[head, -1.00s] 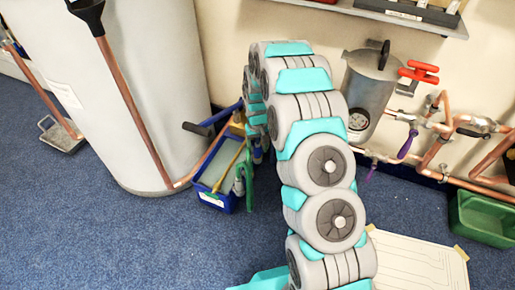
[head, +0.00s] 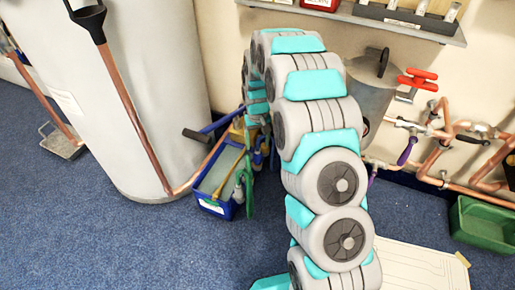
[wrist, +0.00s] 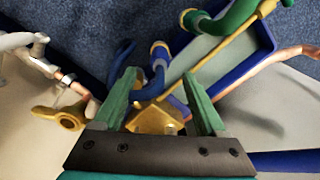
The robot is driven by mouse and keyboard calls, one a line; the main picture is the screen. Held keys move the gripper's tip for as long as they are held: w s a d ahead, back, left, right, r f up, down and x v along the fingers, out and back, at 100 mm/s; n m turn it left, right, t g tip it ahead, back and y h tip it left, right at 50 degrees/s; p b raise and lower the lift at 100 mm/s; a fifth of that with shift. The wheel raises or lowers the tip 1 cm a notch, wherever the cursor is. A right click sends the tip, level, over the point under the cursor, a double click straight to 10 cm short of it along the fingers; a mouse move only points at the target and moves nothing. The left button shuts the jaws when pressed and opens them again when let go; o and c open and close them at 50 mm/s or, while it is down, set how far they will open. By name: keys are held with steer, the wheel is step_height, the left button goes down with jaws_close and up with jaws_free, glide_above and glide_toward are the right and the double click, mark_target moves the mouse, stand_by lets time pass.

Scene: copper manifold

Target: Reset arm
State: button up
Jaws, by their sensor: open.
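My gripper (wrist: 163,82) shows in the wrist view with its two green fingers spread apart. A brass-yellow block (wrist: 155,118) shows between the fingers; I cannot tell how far beyond them it lies. No object is visibly clamped. In the head view, my grey and teal arm arches up and over, and its far end drops beside the blue bin, with the gripper hidden behind the arm links.
The blue bin (head: 213,207) with tools stands on the carpet by a large white cylinder (head: 150,130). Copper pipes with a red-handled valve (head: 418,80) line the wall. A grey canister (head: 372,85) is partly behind my arm. A shelf (head: 350,17) hangs above; a green bin (head: 483,222) is at right.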

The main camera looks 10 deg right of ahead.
steer(key=shift+r, duration=0.1)
stand_by(0.4)
steer(key=s+r+p, duration=0.3)
steer(key=s+r, duration=1.7)
steer(key=s, duration=0.1)
steer(key=s+r+g, duration=0.1)
steer(key=s+r, duration=0.1)
steer(key=s, duration=0.9)
steer(key=s+r+p, duration=0.1)
steer(key=s+r, duration=0.2)
steer(key=s, duration=0.8)
steer(key=shift+s+r+g, duration=0.25)
steer(key=shift+g, duration=0.15)
